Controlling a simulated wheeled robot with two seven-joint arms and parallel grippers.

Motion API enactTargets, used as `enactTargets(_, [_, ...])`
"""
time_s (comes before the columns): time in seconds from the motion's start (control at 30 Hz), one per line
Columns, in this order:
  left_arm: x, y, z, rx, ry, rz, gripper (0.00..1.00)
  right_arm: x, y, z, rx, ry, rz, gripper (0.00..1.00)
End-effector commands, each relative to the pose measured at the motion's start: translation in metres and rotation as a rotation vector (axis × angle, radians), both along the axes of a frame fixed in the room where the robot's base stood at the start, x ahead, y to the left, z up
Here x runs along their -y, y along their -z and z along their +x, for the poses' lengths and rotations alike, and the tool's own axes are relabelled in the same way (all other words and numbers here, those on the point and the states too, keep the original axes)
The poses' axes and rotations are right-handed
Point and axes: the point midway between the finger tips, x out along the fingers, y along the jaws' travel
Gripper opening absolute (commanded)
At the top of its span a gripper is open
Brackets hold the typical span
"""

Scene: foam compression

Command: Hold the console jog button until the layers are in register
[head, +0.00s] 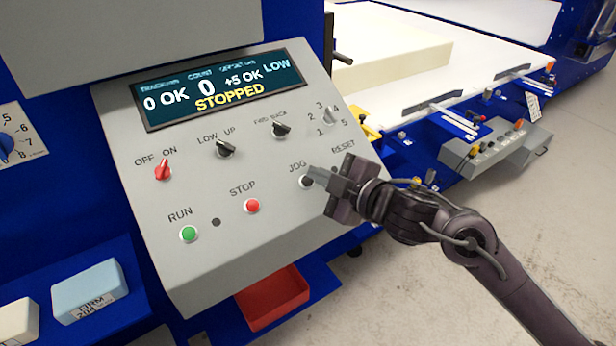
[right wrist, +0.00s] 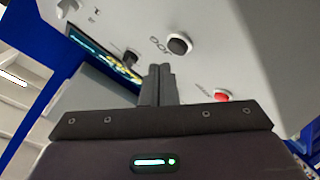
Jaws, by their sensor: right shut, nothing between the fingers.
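The grey console (head: 270,240) fills the middle of the head view. Its display (head: 220,85) reads 0 OK, 0, +5 OK, LOW and STOPPED in yellow. The black jog button (head: 306,182) sits under the JOG label; it also shows in the right wrist view (right wrist: 179,44). My right gripper (head: 316,172) is shut and empty, its fingertips right beside the jog button. In the right wrist view the fingertips (right wrist: 160,70) appear just off the button; I cannot tell how small the gap is. My left gripper is not in view.
A green run button (head: 188,234), a red stop button (head: 252,206) and several selector knobs share the panel. A red button (right wrist: 222,97) is close to my right fingers. A cream foam block (head: 390,65) lies on the white bed (head: 480,60). A red tray (head: 272,300) is below.

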Motion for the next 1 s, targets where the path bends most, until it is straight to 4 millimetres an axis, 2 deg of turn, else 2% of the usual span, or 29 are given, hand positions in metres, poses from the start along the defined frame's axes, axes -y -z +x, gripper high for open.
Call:
enactTargets(0.1, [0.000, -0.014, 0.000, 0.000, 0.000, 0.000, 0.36, 0.003, -0.015, -0.005, 0.000, -0.001, 0.001, 0.00])
enactTargets(0.4, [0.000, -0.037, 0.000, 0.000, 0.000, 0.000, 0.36, 0.012, -0.038, -0.017, 0.000, -0.001, -0.001, 0.00])
enactTargets(1.0, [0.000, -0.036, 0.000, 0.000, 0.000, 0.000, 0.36, 0.013, -0.033, -0.021, -0.020, 0.028, 0.017, 0.00])
